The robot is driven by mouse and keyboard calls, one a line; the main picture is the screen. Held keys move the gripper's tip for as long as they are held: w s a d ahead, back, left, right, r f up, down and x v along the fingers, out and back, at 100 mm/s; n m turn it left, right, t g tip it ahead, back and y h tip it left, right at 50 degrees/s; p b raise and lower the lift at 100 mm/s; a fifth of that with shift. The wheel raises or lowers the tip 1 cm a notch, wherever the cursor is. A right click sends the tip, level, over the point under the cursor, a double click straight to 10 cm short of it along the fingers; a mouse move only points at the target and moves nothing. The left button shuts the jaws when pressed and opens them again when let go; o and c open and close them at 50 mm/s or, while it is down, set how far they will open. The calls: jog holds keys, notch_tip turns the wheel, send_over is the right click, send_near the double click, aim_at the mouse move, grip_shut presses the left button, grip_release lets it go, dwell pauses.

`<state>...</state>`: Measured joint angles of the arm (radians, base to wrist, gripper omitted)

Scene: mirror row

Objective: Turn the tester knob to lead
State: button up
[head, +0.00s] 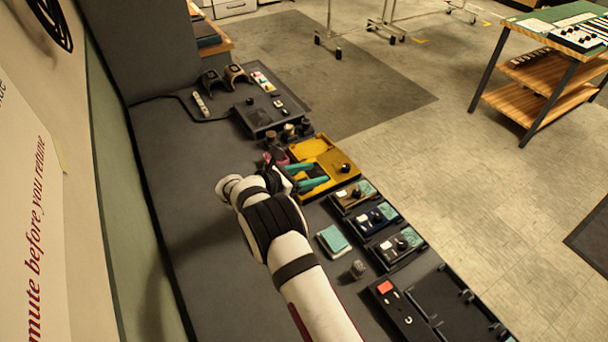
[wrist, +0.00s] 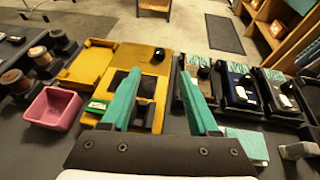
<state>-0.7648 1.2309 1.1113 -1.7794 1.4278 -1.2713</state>
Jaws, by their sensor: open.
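A yellow unit (head: 316,149), which I take to be the tester, lies on the dark bench in the head view. A black knob (head: 345,168) stands near its right corner. In the wrist view the yellow unit (wrist: 138,57) lies ahead, with the black knob (wrist: 158,54) at its far right. My gripper (head: 313,177) has teal fingers, which sit over the unit's near part, short of the knob. In the wrist view my gripper (wrist: 160,78) is open, with nothing between the fingers. The knob's pointer and any lead marking are too small to read.
Several small pedal-like boxes with knobs stand close to the right, including a blue one (head: 375,219). A pink bin (wrist: 53,107) and round jars (wrist: 16,81) stand to the left in the wrist view. A teal-topped block (head: 333,239) lies nearer. The space above the bench looks clear.

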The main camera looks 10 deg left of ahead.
aim_at(345, 168)
jog(key=v, duration=0.3)
jog(key=shift+s+a, duration=0.15)
jog(key=shift+d+r, duration=0.25)
jog(key=shift+d, duration=0.1)
jog(key=s+d+n+t+y, duration=0.2)
jog(key=s+d+n+y, duration=0.1)
jog(key=d+n+y, duration=0.1)
jog(key=x, duration=1.5)
jog(key=shift+w+d+f, duration=0.1)
jog(key=shift+w+f, duration=0.1)
jog(key=shift+f, duration=0.05)
grip_shut()
